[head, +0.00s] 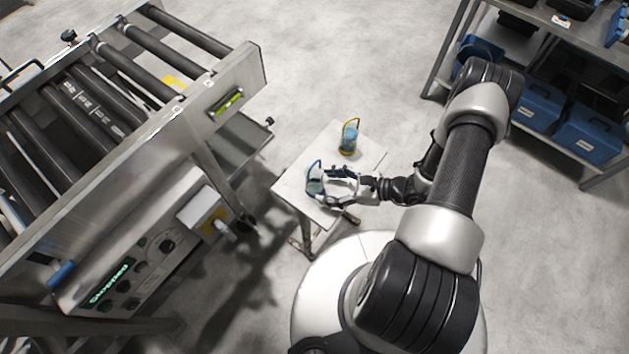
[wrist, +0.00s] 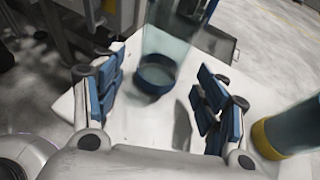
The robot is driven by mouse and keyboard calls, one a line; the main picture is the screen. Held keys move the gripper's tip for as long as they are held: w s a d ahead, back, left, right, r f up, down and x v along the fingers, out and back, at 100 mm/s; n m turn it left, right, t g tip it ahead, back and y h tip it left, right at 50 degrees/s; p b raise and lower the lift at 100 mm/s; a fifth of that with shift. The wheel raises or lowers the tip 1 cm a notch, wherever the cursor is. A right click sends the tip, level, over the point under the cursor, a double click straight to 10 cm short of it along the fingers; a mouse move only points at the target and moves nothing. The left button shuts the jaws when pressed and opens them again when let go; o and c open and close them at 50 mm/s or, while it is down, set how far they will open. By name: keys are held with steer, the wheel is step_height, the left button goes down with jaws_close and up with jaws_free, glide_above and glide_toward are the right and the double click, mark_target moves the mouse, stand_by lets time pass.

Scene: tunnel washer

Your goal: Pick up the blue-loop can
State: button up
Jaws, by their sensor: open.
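The blue-loop can (head: 314,186) stands upright near the left edge of a small white table, with its blue loop on top. In the wrist view the clear can with a blue base (wrist: 156,76) shows ahead, between the two finger lines; its top is out of frame. My gripper (head: 330,187) is open, low over the table and reaching left to this can. In the wrist view its blue-padded fingers (wrist: 158,100) are spread on both sides, with a gap to the can's base.
A yellow-loop can (head: 349,139) stands farther back on the white table (head: 362,163); it shows at the right of the wrist view (wrist: 292,128). A roller conveyor machine (head: 215,100) is at left. A rack with blue bins (head: 537,107) is at upper right.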

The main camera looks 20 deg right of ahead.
mark_target(320, 185)
steer(key=x, duration=0.3)
steer(key=shift+w+a+f+b, duration=0.1)
steer(key=shift+b, duration=0.2)
steer(key=shift+c, duration=0.3)
steer(key=c, duration=1.1)
